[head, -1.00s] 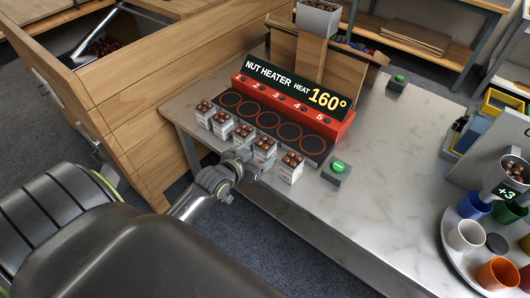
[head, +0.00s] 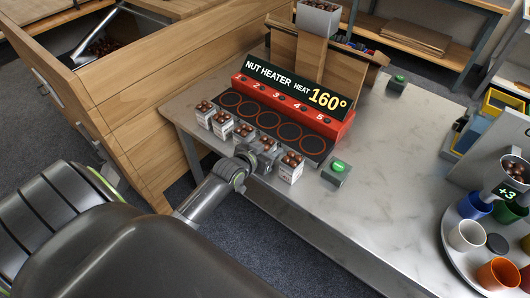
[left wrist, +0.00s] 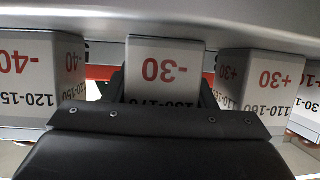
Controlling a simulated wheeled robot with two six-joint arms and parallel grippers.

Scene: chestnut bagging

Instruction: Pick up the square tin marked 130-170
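The square tin marked 130-170 (left wrist: 165,70) is pale, with a red -30 above its partly hidden range label; the lettering is upside down in the left wrist view. In the head view it is the fourth tin of the row (head: 266,143), filled with chestnuts and partly covered by my left gripper (head: 260,155). The dark fingers of my left gripper (left wrist: 163,98) stand on either side of this tin, open around it, with the tin resting on the table. My right gripper is not in view.
Close neighbours are a tin marked 120-150 (left wrist: 30,75) and one marked 110-160 (left wrist: 265,80). The red nut heater (head: 290,105) stands behind the row. A green-button box (head: 336,172) is to the right.

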